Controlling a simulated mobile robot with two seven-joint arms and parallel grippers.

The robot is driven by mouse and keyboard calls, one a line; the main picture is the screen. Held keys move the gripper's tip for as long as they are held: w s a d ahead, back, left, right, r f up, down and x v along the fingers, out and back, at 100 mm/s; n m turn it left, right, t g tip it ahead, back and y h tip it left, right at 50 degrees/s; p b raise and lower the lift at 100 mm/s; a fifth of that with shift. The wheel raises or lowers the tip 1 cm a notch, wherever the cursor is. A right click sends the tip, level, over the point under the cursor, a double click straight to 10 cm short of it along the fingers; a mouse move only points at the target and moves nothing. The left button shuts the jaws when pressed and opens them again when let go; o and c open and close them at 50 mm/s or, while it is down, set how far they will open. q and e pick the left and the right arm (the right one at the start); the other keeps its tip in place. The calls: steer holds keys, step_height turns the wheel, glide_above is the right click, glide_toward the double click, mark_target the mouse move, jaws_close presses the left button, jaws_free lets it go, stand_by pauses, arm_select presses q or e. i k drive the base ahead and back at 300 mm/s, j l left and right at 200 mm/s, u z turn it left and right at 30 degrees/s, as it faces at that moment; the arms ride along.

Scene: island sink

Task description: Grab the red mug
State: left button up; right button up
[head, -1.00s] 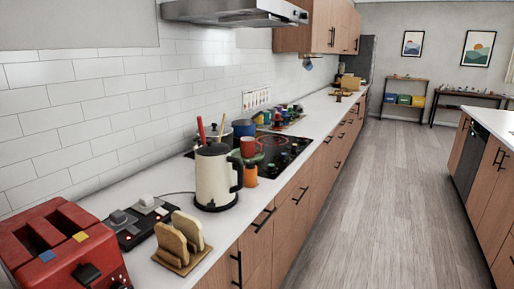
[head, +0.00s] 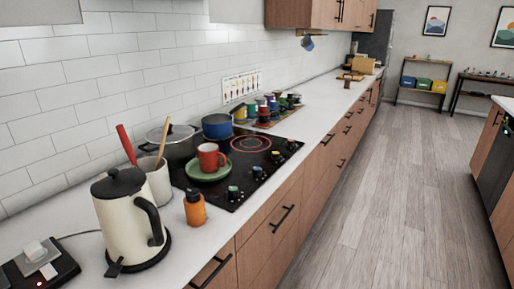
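The red mug (head: 209,157) stands upright on a green saucer (head: 209,171) on the black cooktop (head: 248,166), in the middle of the head view. Its handle points to the right. Nothing hides the mug. Neither of my grippers is in the head view.
A cream kettle (head: 125,222), an orange bottle (head: 195,208) and a utensil pot (head: 158,183) stand nearer than the mug. A steel pot (head: 172,143) and a blue pot (head: 217,126) are behind it. Several coloured cups stand farther along. The floor (head: 370,220) on the right is clear.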

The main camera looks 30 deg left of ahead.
mark_target(209, 153)
steer(key=i+u, duration=0.1)
steer(key=i, duration=0.4)
steer(key=i+l+u, duration=0.1)
steer(key=i, duration=0.35)
steer(key=i+l+u, duration=0.1)
steer(key=i, duration=0.4)
steer(key=i+l+u, duration=0.1)
steer(key=i+u, duration=0.15)
steer(key=u, duration=0.2)
steer(key=i+l+u, duration=0.2)
steer(key=u, duration=0.2)
steer(key=i+l+u, duration=0.2)
steer(key=u, duration=0.25)
steer(key=i+l+u, duration=0.15)
steer(key=l+u, duration=0.25)
